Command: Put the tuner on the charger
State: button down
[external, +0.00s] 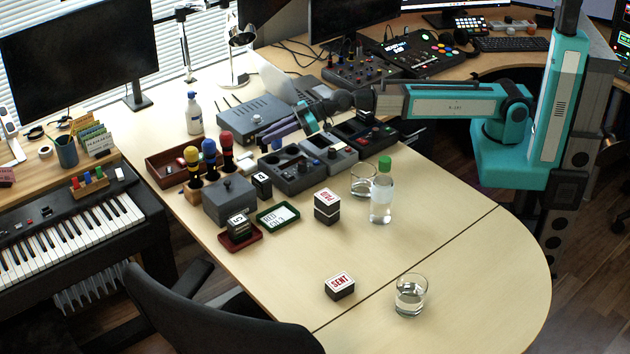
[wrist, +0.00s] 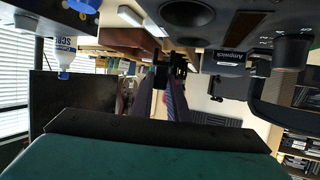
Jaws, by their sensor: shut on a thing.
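My gripper (external: 264,141) reaches left over the back of the table, low above the row of grey devices. In the wrist view its two long fingers (wrist: 165,78) point away and are shut on a small dark thing at their tips. It may be the tuner, but it is too small and dark to tell. A grey unit with round wells (external: 289,176) sits just in front of the gripper; its wells also show in the wrist view (wrist: 187,14). More grey and black units (external: 330,154) stand to its right. I cannot tell which of these is the charger.
Coloured-knobbed tools (external: 209,150) stand close left of the gripper. A white bottle (external: 194,114) and a grey box with antennas (external: 240,118) stand behind. A clear bottle (external: 381,200), a glass (external: 411,295) and stamps (external: 339,286) are in front. The table's front right is mostly clear.

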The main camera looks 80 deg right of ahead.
jog(key=shift+w+a+f, duration=0.1)
jog(key=shift+w+a, duration=0.15)
jog(key=shift+w, duration=0.7)
jog(key=shift+w+a+f, duration=0.1)
jog(key=shift+w+a, duration=0.2)
jog(key=shift+w, duration=0.7)
jog(key=shift+w+a+f, duration=0.1)
jog(key=shift+w+a, duration=0.15)
jog(key=shift+w, duration=0.7)
jog(key=shift+f, duration=1.75)
jog(key=shift+f, duration=0.15)
jog(key=c, duration=1.7)
grip_release()
jog(key=shift+r, duration=0.25)
jog(key=shift+v, duration=6)
